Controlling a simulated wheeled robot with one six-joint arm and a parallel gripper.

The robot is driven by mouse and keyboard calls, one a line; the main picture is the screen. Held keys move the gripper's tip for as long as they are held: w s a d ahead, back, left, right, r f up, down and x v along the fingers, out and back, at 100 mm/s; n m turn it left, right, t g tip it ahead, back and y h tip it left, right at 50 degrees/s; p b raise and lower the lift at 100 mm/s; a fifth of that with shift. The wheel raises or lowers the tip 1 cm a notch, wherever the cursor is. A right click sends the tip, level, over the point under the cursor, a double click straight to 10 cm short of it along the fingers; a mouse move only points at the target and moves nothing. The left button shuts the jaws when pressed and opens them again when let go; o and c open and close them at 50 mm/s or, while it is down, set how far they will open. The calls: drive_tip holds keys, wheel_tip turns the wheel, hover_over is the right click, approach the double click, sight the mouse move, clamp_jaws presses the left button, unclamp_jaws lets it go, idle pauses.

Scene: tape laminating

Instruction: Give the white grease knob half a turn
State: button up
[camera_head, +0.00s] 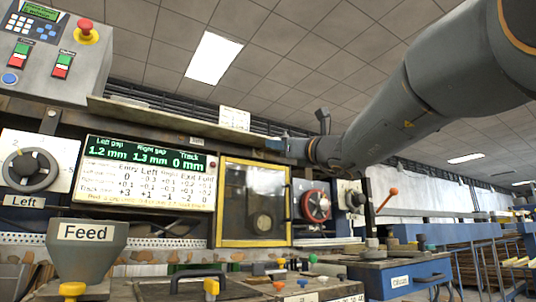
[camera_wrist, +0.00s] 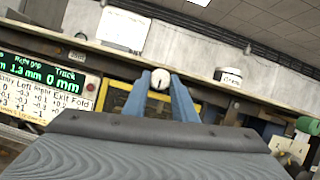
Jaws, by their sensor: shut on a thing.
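In the wrist view the white grease knob (camera_wrist: 160,79) shows as a small round white end between two blue fingers. My gripper (camera_wrist: 161,88) is shut on it, one finger on each side. In the head view my gripper (camera_head: 274,145) reaches in from the right, at the front edge of the long shelf above the yellow-framed window. The knob cannot be made out there. How far it is turned cannot be told.
A display panel (camera_head: 147,172) stands left of the yellow-framed window (camera_head: 253,204). A red handwheel (camera_head: 317,205) and an orange-tipped lever (camera_head: 386,198) are to the right. A grey Feed hopper (camera_head: 86,252) and a drawer cabinet (camera_head: 397,277) stand in front.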

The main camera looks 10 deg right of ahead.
drive_tip(key=o, duration=1)
drive_tip(key=shift+o, duration=0.2)
drive_tip(key=p+v, duration=0.2)
drive_tip(key=v, duration=0.5)
drive_tip(key=shift+s, duration=0.4)
drive_tip(key=shift+d+f, duration=0.1)
drive_tip(key=shift+f, duration=0.1)
drive_tip(key=shift+r, duration=0.1)
